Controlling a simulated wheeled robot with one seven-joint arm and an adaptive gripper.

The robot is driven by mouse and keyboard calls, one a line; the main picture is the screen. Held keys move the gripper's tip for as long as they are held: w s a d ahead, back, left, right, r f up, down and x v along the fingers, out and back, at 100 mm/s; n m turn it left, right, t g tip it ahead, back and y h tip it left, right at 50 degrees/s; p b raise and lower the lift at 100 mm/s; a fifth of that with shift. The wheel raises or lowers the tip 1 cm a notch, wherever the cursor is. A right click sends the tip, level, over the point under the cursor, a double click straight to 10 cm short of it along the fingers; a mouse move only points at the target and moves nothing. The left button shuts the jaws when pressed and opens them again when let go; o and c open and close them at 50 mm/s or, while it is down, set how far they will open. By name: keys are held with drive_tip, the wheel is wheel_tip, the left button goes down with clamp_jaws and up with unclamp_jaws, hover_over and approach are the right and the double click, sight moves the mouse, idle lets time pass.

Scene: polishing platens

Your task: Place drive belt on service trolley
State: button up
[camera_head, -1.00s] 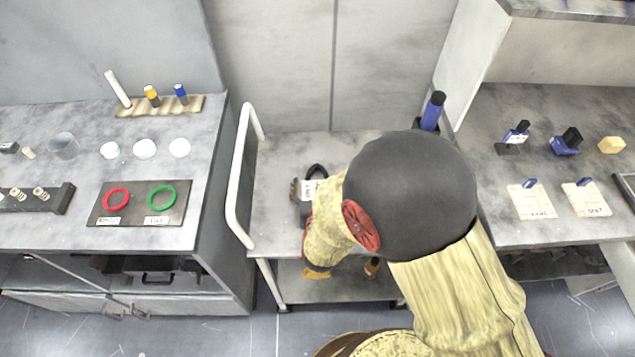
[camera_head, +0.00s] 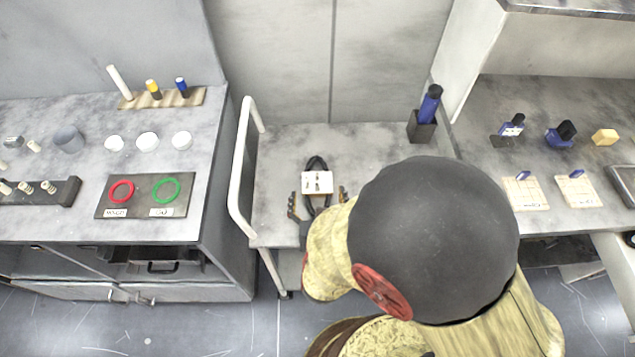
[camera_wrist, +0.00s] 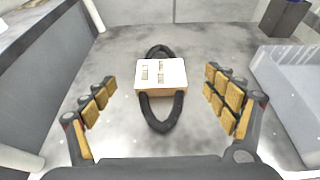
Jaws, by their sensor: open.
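The drive belt is a black loop (camera_wrist: 161,112) with a pale block or label across its middle. It lies on the grey top of the service trolley (camera_head: 275,200), and it also shows in the head view (camera_head: 316,163). My gripper (camera_wrist: 160,103) is open, with its padded fingers spread to the left and right of the belt and apart from it. In the head view my gripper (camera_head: 318,206) is at the trolley's near side, partly hidden by my arm.
A dark holder with a blue bottle (camera_head: 424,125) stands at the trolley's back right. A white handle rail (camera_head: 241,175) rises on its left. Benches flank the trolley; the left one carries a plate with a red ring (camera_head: 121,191) and a green ring (camera_head: 166,189). The trolley's back left is clear.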

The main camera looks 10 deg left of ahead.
drive_tip(key=shift+s+d+r, duration=0.15)
drive_tip(key=shift+s+r, duration=0.1)
drive_tip(key=shift+s, duration=0.35)
drive_tip(key=shift+d, duration=0.1)
drive_tip(key=w+d+r+m+h, duration=0.5)
drive_tip(key=d+r+m, duration=0.1)
drive_tip(key=d, duration=0.3)
drive_tip(key=s+d+r+m+g+h, duration=0.35)
drive_tip(key=d+m, duration=0.45)
drive_tip(key=d, duration=0.3)
drive_tip(key=s+d+r+m+g+h, duration=0.2)
drive_tip(key=d+r+m+h, duration=0.15)
drive_tip(key=d+m, duration=0.55)
drive_tip(key=s+d+r+m+g+y, duration=0.2)
drive_tip(key=s+d+m+g, duration=0.1)
drive_tip(key=s+d+m, duration=0.15)
drive_tip(key=s+a+r+m+t+y, duration=0.1)
drive_tip(key=s+a+r+m+y, duration=0.5)
drive_tip(key=m, duration=0.5)
wheel_tip(320, 180, up, 2)
drive_tip(key=shift+r+y, duration=0.25)
drive_tip(key=shift+y, duration=0.25)
